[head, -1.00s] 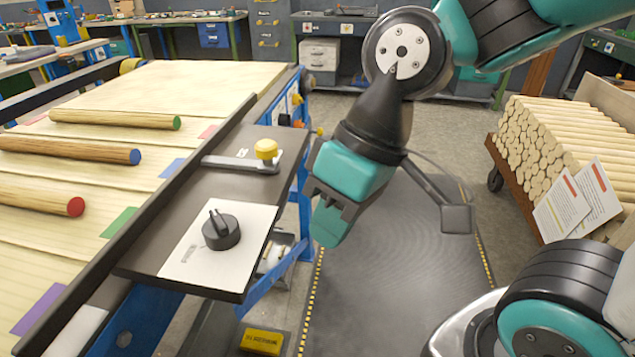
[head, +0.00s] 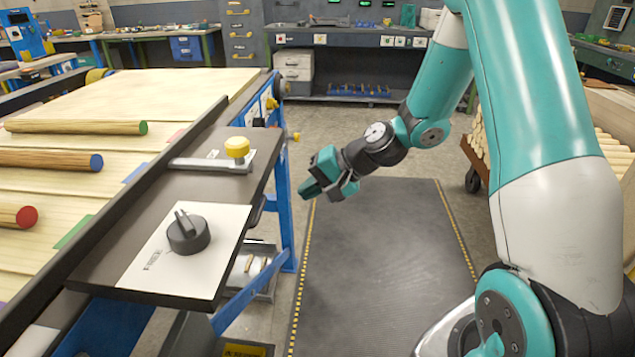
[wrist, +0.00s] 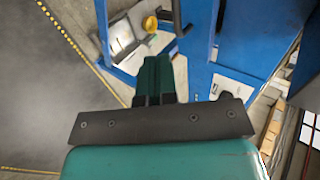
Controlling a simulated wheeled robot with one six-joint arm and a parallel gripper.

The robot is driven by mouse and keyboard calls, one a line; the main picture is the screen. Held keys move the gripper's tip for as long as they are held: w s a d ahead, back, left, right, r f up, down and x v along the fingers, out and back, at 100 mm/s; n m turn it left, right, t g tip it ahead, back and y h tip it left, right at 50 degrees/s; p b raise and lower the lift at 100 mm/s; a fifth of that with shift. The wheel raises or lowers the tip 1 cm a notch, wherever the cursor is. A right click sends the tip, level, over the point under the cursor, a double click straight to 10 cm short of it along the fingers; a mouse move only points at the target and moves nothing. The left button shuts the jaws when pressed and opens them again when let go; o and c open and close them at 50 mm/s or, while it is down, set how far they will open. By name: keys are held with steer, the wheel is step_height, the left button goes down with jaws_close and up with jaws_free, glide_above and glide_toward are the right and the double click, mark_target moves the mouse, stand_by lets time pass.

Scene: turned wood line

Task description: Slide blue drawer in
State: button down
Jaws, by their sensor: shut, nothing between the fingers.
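A blue drawer unit (head: 186,48) stands under the far bench at the upper left of the head view. It is small there, and I cannot tell whether a drawer is pulled out. My gripper (head: 309,188) is in mid-air beside the right end of the dark control shelf, pointing left, well short of that unit. In the wrist view its teal fingers (wrist: 154,80) are together with nothing between them. Beyond them the wrist view shows blue metal parts (wrist: 240,58) of the near table; I cannot tell whether any is a drawer.
A dark shelf (head: 215,190) with a black knob (head: 188,234) and a yellow-topped lever (head: 237,148) edges the table holding coloured-end dowels (head: 50,159). A low tray (head: 252,270) sits below. The dark floor mat (head: 375,260) is clear; a dowel cart stands right.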

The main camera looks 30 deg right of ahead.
steer(key=a+r+x, duration=0.1)
steer(key=x, duration=0.7)
steer(key=shift+w+r, duration=0.2)
steer(key=shift+w, duration=0.1)
steer(key=shift+w, duration=0.1)
